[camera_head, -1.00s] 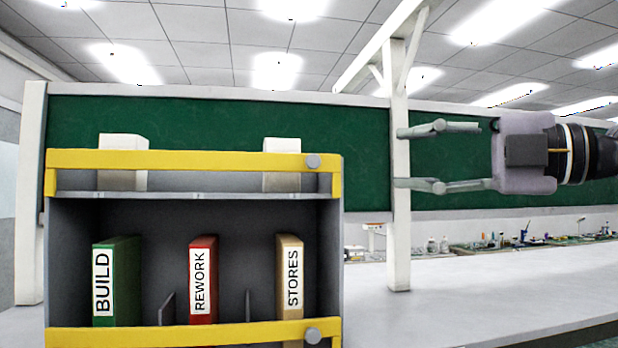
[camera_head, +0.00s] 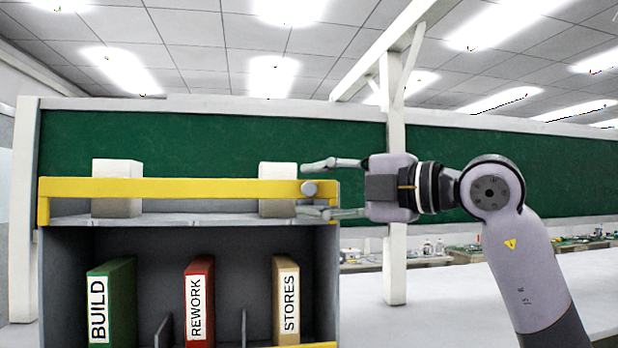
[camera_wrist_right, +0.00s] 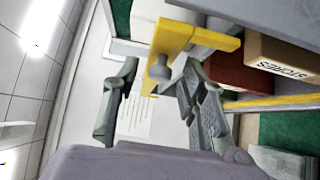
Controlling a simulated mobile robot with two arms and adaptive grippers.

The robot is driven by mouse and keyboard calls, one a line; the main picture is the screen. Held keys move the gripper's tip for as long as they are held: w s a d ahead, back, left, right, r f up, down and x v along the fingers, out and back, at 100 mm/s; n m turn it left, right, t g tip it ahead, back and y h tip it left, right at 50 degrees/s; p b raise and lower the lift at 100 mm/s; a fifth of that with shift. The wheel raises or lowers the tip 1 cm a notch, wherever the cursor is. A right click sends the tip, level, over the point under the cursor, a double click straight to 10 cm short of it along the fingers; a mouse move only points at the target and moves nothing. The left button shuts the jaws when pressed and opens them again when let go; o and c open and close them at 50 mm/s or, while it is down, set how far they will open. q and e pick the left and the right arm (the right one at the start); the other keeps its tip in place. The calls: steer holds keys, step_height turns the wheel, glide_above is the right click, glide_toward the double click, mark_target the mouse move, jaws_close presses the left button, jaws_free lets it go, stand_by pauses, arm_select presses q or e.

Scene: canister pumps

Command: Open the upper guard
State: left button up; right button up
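The upper guard (camera_head: 170,188) is a yellow bar across the front of the shelf's top board, with a grey round knob (camera_head: 309,188) at its right end. It looks closed, running the full width. My right gripper (camera_head: 318,188) is open, its two fingers above and below the knob in the head view. In the right wrist view the knob (camera_wrist_right: 160,70) and the guard's yellow end (camera_wrist_right: 172,38) show between the spread fingers (camera_wrist_right: 152,88). I cannot tell whether a finger touches the knob. My left gripper is not in view.
Two white blocks (camera_head: 117,188) (camera_head: 278,188) stand on the top board behind the guard. Below are green BUILD (camera_head: 115,300), red REWORK (camera_head: 200,300) and tan STORES (camera_head: 286,300) binders. A lower yellow guard (camera_head: 308,345) shows at the bottom edge. A white post (camera_head: 394,262) stands right.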

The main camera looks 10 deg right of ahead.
steer(key=shift+x, duration=0.95)
jaws_close()
steer(key=shift+f, duration=0.1)
